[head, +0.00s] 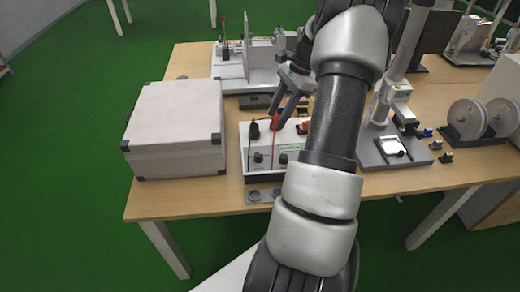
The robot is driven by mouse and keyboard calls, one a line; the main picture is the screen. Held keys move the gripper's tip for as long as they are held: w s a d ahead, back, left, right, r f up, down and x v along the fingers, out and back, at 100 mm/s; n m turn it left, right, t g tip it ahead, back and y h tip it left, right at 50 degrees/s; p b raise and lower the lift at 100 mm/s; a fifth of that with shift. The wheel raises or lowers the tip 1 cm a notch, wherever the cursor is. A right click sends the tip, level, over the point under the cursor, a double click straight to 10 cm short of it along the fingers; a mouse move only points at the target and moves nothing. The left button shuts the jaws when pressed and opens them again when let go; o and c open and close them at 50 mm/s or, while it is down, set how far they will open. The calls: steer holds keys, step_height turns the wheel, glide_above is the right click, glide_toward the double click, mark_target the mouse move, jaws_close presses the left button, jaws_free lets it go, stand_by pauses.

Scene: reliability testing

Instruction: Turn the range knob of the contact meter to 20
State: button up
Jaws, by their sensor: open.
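The contact meter, a white box with dark knobs (248,172), stands near the front edge of the wooden table in the head view. Two dark knobs (259,157) show on its top; I cannot read their markings or tell which is the range knob. A black plug or probe (254,131) and a red one (275,124) stand at its back part. My gripper (287,108) is open, pointing down above the back of the meter, apart from the front knobs. My arm hides the meter's right part.
A large white case (175,125) stands close to the meter's left. A microscope-like stand (392,148) and spools (466,120) are at the right. More apparatus (229,70) stands behind.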

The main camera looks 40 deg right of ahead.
mark_target(259, 154)
steer(key=x, duration=1.5)
steer(key=shift+a+f+b, duration=0.1)
steer(key=shift+f+b, duration=0.2)
steer(key=shift+b, duration=0.1)
steer(key=c, duration=1)
